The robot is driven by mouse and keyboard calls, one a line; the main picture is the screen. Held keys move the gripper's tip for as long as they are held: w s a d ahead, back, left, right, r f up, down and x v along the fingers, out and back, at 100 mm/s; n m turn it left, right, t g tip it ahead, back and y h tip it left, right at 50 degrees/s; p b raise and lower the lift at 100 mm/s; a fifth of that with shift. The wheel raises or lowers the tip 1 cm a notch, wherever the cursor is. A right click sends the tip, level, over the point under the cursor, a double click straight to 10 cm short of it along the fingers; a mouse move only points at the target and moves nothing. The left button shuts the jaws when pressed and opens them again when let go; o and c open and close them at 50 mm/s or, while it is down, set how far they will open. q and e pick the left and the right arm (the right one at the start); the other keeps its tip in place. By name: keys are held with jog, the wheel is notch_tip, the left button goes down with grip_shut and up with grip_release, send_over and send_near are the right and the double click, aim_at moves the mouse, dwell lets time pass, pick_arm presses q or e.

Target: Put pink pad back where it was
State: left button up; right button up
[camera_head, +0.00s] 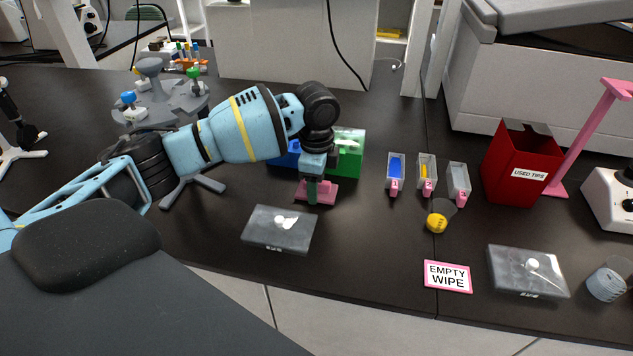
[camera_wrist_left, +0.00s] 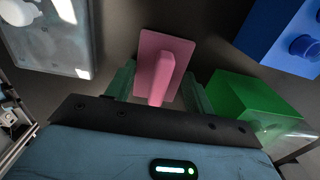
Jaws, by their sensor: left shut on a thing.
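The pink pad (camera_head: 328,193) is a flat pink plate with an upright pink handle. In the head view it is low at the table, in front of the green block. My left gripper (camera_head: 312,188) points down and is shut on its handle. In the left wrist view the pad (camera_wrist_left: 166,52) shows between the two green fingers of the gripper (camera_wrist_left: 160,88). I cannot tell whether the plate touches the table. My right gripper is not in view.
A green block (camera_head: 350,152) and a blue block (camera_head: 284,160) stand just behind the pad. A clear-lidded box (camera_head: 262,238) lies in front, to the left. Small bins (camera_head: 459,180) and a red used-tips box (camera_head: 508,180) stand right. The table between is clear.

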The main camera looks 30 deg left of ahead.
pick_arm(q)
jog(key=shift+f, duration=0.1)
jog(key=o, duration=1.5)
notch_tip(320, 180, up, 12)
jog(key=shift+r+p, duration=0.1)
jog(key=shift+p, duration=0.25)
